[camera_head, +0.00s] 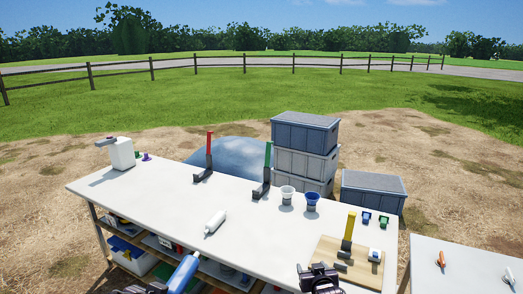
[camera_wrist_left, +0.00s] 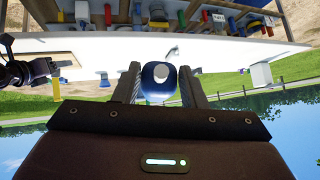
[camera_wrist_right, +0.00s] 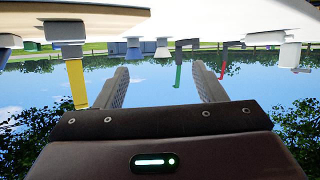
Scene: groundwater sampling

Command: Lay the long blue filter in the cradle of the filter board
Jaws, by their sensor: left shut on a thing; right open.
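The long blue filter (camera_head: 183,273) is in my left gripper, tilted, its upper end near the table's front edge. In the left wrist view my left gripper (camera_wrist_left: 158,88) is shut on the blue filter (camera_wrist_left: 157,73), seen end-on with a pale tip. The wooden filter board (camera_head: 323,251) lies at the table's right end. On it stand a yellow post (camera_head: 348,230) and a grey holder (camera_head: 342,265), perhaps the cradle; its shape is too small to tell. My right gripper (camera_head: 320,272) is open and empty by the board's front left; its fingers (camera_wrist_right: 160,76) hold nothing.
A white cylinder (camera_head: 214,222) lies mid-table. A second table (camera_head: 465,270) is at right. The table's front middle (camera_head: 250,245) is clear.

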